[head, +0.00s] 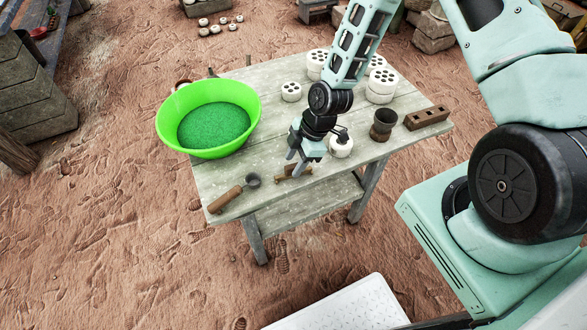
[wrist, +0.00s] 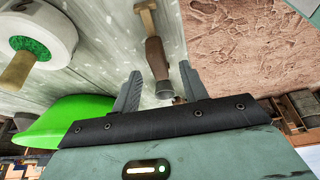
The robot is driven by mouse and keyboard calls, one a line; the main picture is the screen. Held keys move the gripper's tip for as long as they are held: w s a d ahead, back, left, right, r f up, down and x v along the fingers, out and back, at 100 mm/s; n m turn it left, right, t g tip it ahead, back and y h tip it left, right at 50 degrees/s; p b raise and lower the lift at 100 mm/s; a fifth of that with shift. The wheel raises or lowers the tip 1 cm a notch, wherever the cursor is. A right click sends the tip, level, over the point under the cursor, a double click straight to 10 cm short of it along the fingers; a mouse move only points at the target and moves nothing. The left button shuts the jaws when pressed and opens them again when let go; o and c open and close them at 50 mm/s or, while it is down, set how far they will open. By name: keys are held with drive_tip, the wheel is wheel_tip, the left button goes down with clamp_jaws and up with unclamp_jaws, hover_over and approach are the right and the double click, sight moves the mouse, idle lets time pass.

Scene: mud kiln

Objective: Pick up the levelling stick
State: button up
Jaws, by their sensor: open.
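A short brown wooden piece, which looks like the levelling stick (head: 281,173), lies near the table's front edge under my gripper (head: 295,168). In the wrist view the stick (wrist: 157,58) has a dark brown middle and a lighter upper end. My gripper (wrist: 160,78) is open and points down, with the stick's lower part lined up between its two fingers. I cannot tell how far the fingertips are above the table. A grey round end shows between the fingers. The fingers hide part of the stick in the head view.
A green basin (head: 164,118) stands left on the wooden table (head: 300,201). A wooden-handled ladle (head: 226,199) lies at the front left. A white jar (head: 341,147), dark cup (head: 383,124), holed brick (head: 427,117) and white perforated cylinders (head: 381,84) stand right and behind.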

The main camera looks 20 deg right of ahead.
drive_tip(key=shift+x, duration=1.3)
drive_tip(key=c, duration=0.9)
drive_tip(key=shift+c, duration=0.2)
drive_tip(key=shift+r, duration=0.1)
